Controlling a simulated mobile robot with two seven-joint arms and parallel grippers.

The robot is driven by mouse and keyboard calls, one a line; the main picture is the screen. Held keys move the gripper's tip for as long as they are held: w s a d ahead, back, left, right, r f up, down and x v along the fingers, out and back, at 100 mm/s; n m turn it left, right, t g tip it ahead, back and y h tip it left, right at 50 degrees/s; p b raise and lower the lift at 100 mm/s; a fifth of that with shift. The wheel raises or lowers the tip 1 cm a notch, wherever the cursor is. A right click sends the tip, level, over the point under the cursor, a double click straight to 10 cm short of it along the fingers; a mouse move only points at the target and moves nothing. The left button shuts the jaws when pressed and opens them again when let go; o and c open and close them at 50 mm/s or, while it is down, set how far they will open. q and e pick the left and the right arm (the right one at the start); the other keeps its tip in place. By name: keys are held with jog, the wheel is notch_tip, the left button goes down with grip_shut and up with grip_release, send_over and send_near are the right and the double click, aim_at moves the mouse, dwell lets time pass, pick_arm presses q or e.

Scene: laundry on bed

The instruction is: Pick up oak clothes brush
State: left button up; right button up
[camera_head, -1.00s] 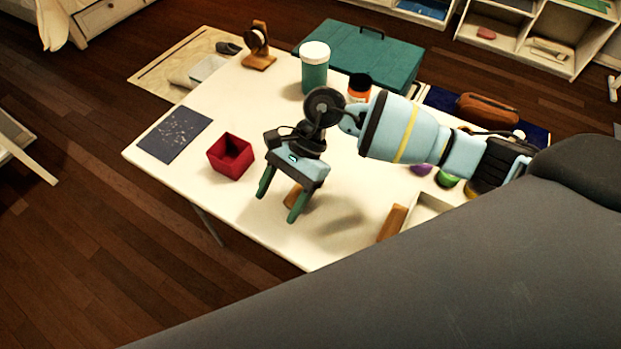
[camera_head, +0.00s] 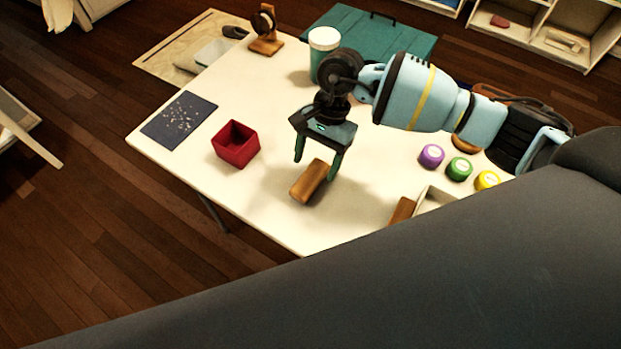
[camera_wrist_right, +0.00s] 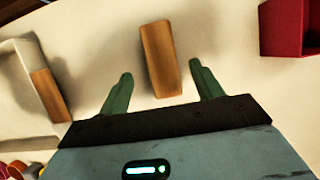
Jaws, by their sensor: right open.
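The oak clothes brush, seemingly the brown wooden block (camera_head: 308,183), lies on the white table below my right gripper (camera_head: 316,168). The gripper is open and empty, fingers pointing down. In the right wrist view the block (camera_wrist_right: 158,55) shows in the gap between the two green fingers (camera_wrist_right: 161,72), its far end reaching beyond the tips. I see no contact with either finger. A second brown wooden piece (camera_head: 402,211) lies against a pale tray to the right; it also shows in the wrist view (camera_wrist_right: 50,95). My left gripper is not in view.
A red open box (camera_head: 236,150) stands left of the block, with a dark speckled sheet (camera_head: 179,119) beyond it. A pale tray (camera_head: 437,198) and purple, green and yellow round items stand to the right. A teal-and-white jar (camera_head: 322,55) is behind the arm.

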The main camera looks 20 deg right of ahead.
aim_at(310, 178)
jog(key=x, duration=0.4)
jog(key=shift+w+a+f+p, duration=0.1)
jog(key=shift+a+p, duration=0.05)
jog(key=shift+p, duration=0.2)
jog(key=shift+a+f, duration=0.1)
jog(key=shift+f, duration=0.3)
jog(key=shift+f, duration=0.2)
jog(key=c, duration=1.1)
jog(key=shift+r, duration=0.1)
jog(key=shift+r, duration=0.4)
jog(key=r, duration=0.1)
jog(key=s+r, duration=0.1)
jog(key=r, duration=0.1)
jog(key=shift+s+a, duration=0.1)
jog(key=shift+s, duration=0.05)
jog(key=s+a, duration=0.1)
jog(key=s, duration=0.4)
jog(key=s+a+r, duration=0.1)
jog(key=s, duration=0.3)
jog(key=s+a+b, duration=0.1)
jog(key=s, duration=0.4)
jog(key=shift+s+r, duration=0.2)
jog(key=shift+s, duration=0.1)
